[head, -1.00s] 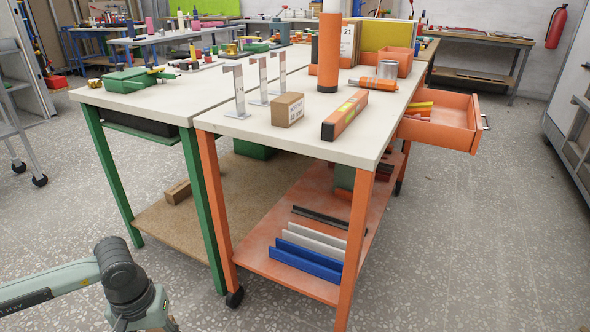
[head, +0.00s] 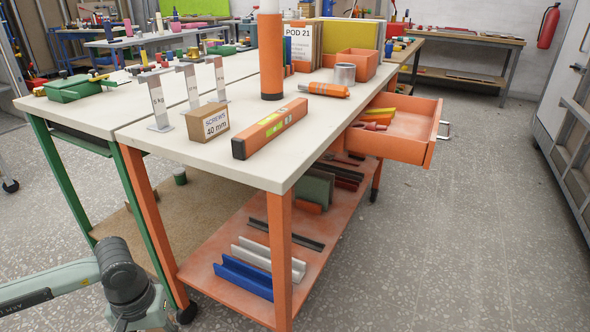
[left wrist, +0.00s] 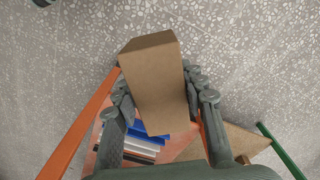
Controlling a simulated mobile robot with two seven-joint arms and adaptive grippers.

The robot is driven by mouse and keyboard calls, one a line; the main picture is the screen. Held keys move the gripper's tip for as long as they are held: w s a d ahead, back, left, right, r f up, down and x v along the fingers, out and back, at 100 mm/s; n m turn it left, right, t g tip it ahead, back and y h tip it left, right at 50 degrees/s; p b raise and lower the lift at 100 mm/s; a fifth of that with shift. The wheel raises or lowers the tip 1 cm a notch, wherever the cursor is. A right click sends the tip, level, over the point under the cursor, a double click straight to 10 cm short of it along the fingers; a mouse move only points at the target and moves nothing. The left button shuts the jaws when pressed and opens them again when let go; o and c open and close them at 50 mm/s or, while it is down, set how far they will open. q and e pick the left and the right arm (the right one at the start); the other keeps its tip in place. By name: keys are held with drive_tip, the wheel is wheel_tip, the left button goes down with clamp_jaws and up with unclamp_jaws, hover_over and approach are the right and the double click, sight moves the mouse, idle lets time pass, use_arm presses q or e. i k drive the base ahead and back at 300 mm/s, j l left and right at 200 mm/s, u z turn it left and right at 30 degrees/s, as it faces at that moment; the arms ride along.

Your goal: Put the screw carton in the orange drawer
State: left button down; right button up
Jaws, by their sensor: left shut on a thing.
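My left gripper (left wrist: 163,90) is shut on a plain brown carton (left wrist: 152,62), with a finger on each side of it. The carton is above the floor, with part of the lower shelf below it in the left wrist view; no label shows on its visible faces. Another brown carton (head: 208,122), labelled "SCREWS 40 mm", stands on the workbench. The orange drawer (head: 423,150) is pulled out from the bench's right side, open at the top, with yellow, orange and red items inside towards its left. In the head view my left arm enters bottom left, its gripper out of frame. My right gripper is not visible.
Rails (head: 243,280) lie on the orange lower shelf. Floor right of the bench is clear.

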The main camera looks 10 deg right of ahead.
sight(406, 133)
drive_tip(key=i+l, duration=0.1)
drive_tip(key=l, duration=0.45)
drive_tip(key=i+l, duration=0.1)
drive_tip(key=l, duration=1.05)
drive_tip(key=i+l, duration=0.15)
drive_tip(key=l, duration=0.45)
drive_tip(key=i+l, duration=0.1)
drive_tip(key=l, duration=0.45)
